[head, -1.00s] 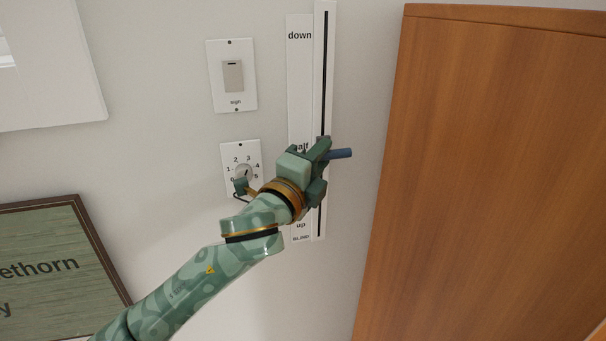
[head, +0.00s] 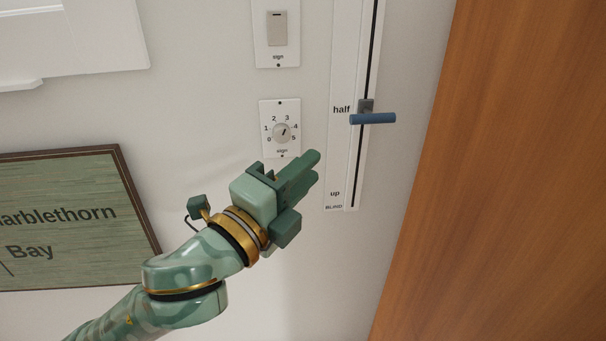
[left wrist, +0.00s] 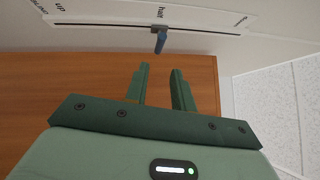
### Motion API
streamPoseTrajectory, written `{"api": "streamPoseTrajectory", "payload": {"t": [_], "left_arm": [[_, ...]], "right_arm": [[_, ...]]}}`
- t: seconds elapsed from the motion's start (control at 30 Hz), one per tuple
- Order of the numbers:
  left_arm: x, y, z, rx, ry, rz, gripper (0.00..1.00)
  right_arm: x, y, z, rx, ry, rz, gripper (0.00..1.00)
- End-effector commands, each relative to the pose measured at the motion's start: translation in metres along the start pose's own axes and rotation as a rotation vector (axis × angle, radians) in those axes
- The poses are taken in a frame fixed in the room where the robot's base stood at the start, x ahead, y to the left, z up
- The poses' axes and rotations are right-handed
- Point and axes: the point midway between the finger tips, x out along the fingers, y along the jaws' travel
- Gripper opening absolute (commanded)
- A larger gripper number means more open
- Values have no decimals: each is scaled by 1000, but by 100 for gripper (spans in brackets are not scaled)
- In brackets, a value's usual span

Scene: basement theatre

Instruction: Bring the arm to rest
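My left arm reaches in from the lower left in the head view. Its gripper (head: 312,168) is in front of the wall, below and left of the blue blind handle (head: 372,118), and apart from it. In the left wrist view the two fingers (left wrist: 160,68) stand apart with nothing between them. The blue handle (left wrist: 160,42) shows beyond their tips there. The handle sits beside the "half" mark on the blind slider (head: 340,160). My right gripper does not show.
A numbered dial (head: 281,132) and a rocker switch (head: 277,30) are on the wall above the gripper. A framed green sign (head: 70,225) hangs at left. A wooden panel (head: 500,190) stands at right. The wall below the slider is bare.

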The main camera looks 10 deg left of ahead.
Motion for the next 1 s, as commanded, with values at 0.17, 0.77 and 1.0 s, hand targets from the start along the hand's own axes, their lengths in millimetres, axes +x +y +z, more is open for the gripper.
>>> {"api": "streamPoseTrajectory", "payload": {"t": [0.17, 0.77, 1.0], "left_arm": [[-1, 5, 3, -21, -14, 14, 25], [-227, 269, 94, -766, -1011, 695, 25], [-276, 372, 76, -841, -1140, 833, 25]], "right_arm": [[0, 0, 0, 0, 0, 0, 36], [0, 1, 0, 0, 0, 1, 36], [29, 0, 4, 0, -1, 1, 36]]}}
